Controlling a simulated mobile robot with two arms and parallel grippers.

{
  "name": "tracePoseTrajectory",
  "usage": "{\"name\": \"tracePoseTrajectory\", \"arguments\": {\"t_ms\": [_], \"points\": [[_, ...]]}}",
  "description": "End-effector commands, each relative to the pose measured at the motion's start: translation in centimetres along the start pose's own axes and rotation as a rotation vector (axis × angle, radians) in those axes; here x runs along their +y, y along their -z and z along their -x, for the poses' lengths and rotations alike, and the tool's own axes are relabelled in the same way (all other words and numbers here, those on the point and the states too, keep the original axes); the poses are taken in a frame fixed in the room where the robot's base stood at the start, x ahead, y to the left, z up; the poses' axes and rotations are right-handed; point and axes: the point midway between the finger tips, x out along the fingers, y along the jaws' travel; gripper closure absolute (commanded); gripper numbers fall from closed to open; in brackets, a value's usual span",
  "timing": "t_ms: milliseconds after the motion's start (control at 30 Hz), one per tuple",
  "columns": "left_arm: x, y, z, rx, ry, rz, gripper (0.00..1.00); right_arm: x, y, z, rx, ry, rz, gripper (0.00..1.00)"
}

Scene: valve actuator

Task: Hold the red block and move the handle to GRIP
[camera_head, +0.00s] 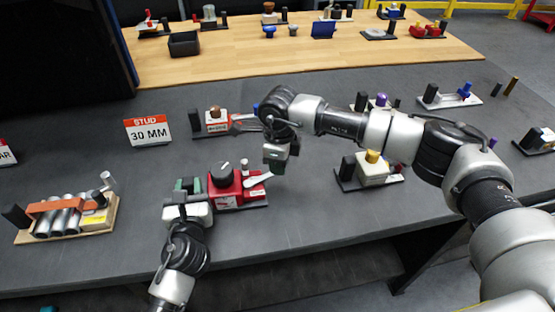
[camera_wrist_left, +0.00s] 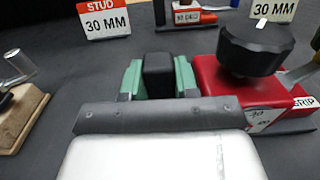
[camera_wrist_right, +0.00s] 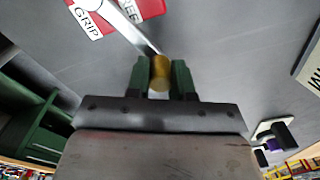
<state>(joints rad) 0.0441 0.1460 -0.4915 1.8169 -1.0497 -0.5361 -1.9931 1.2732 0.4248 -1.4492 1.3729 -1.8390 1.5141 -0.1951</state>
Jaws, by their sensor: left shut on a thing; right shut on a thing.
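The red block (camera_head: 228,194) with a black round knob (camera_head: 222,173) on top stands on a dark base near the table's front. In the left wrist view, my left gripper (camera_wrist_left: 158,78) is shut on the black upright post at the left end of the red block's base. The silver handle (camera_head: 258,180) extends right from the red block. In the right wrist view, my right gripper (camera_wrist_right: 160,80) is shut on the brass knob (camera_wrist_right: 160,70) at the handle's end. The handle (camera_wrist_right: 130,28) lies between the GRIP label (camera_wrist_right: 88,22) and the FREE label.
A sign (camera_head: 147,131) reading STUD 30 MM stands behind on the left. A wooden rack of metal cylinders (camera_head: 68,218) sits at the left. Another fixture (camera_head: 214,122) is behind the red block, and one with a yellow knob (camera_head: 371,168) is to the right.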

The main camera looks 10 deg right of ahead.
Motion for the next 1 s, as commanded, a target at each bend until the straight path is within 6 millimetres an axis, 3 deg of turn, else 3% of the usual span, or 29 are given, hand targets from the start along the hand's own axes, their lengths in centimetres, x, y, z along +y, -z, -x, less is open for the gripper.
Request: {"name": "tracePoseTrajectory", "arguments": {"t_ms": [33,700,1000], "points": [[0.0,0.7,0.2,0.015,0.0,0.0,1.0,0.2,0.2,0.0,-0.001,0.001,-0.032,1.0],[0.0,0.7,0.1,0.015,-0.002,0.0,1.0,4.7,2.3,0.0,-0.004,-0.002,-0.611,1.0],[0.0,0.7,0.1,0.015,-0.002,0.0,1.0,6.1,2.3,0.0,-0.003,-0.003,-0.692,1.0]]}}
